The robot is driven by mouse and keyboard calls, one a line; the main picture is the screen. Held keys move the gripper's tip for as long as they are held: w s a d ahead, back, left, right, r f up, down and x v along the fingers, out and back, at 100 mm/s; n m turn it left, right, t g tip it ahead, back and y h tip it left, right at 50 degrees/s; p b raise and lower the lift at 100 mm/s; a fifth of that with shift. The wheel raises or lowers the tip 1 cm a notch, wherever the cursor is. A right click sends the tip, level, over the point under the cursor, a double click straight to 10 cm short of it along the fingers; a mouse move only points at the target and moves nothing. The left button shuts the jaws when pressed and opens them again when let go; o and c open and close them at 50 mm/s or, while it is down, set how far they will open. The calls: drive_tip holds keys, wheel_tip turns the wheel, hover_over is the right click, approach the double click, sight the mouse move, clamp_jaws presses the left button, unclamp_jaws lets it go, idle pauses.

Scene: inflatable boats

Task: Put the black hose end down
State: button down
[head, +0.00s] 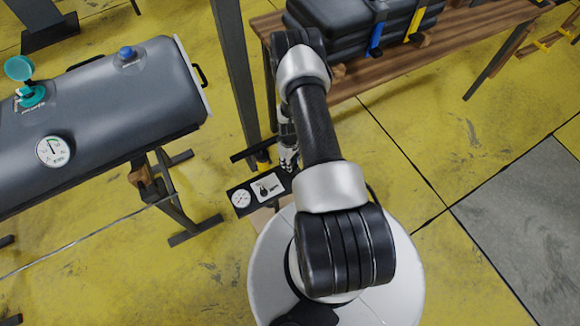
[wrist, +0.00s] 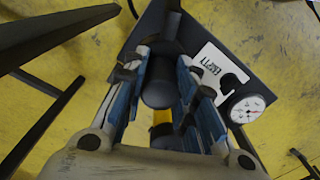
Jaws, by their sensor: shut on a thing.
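The black hose end (wrist: 158,88) sits between the blue-padded fingers of my gripper (wrist: 164,68) in the wrist view, with a yellow part below it. My gripper is shut on it. In the head view my gripper (head: 287,154) is partly hidden by my arm, above a black panel (head: 240,187) near my base. The hose end is mostly hidden there. I cannot tell whether it touches the panel.
The panel carries a white card (wrist: 211,66) and a round gauge (wrist: 247,104). A large grey tank (head: 110,95) on a stand is at left. A wooden bench (head: 455,45) with a black case (head: 345,18) is at upper right.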

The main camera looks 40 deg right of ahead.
drive_tip(key=shift+f+b, duration=0.6)
drive_tip(key=shift+f, duration=1.3)
drive_tip(key=shift+f, duration=0.1)
drive_tip(key=c, duration=1.3)
unclamp_jaws()
